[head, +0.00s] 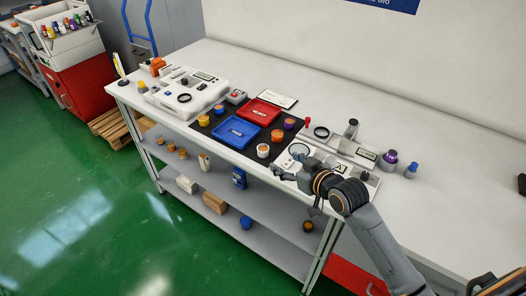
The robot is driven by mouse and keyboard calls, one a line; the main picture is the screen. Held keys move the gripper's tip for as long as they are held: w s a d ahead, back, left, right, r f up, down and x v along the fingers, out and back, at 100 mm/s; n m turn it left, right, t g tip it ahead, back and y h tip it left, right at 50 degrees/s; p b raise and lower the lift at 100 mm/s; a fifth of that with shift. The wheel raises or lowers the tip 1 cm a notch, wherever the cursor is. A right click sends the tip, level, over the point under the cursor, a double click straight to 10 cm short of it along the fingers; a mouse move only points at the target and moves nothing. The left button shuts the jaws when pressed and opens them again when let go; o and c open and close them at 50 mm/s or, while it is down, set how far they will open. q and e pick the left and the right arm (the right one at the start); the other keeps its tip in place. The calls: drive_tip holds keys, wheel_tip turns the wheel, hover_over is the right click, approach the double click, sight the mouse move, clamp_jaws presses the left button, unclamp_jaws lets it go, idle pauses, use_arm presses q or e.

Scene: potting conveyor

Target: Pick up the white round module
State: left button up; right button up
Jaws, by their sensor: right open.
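The white round module (263,150) stands on the dark mat near the table's front edge, right of the blue tray (237,131). It has a white body and a brownish-orange top. My right gripper (281,173) is open, at the table's front edge, just right of and nearer than the module. It appears apart from the module, with nothing seen between its fingers. My left gripper is not in view.
Other round modules stand nearby: an orange one (277,136), a purple one (289,123) and a yellow one (204,120). A red tray (260,112) lies behind the blue tray. A white device (187,92) is at left, and a fixture (335,147) is at right.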

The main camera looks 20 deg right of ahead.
approach(262, 148)
drive_tip(key=shift+w+a+f, duration=0.15)
drive_tip(key=shift+w+a, duration=0.15)
drive_tip(key=shift+w, duration=0.3)
drive_tip(key=shift+w+a+f, duration=0.2)
drive_tip(key=shift+w+a, duration=0.1)
drive_tip(key=shift+w, duration=0.25)
drive_tip(key=x, duration=0.2)
drive_tip(key=p+x, duration=0.1)
drive_tip(key=shift+w+d+f, duration=0.25)
drive_tip(key=shift+w, duration=0.1)
drive_tip(key=shift+w+a+f, duration=0.2)
drive_tip(key=shift+w+f, duration=0.1)
drive_tip(key=shift+w, duration=0.3)
drive_tip(key=c, duration=1.2)
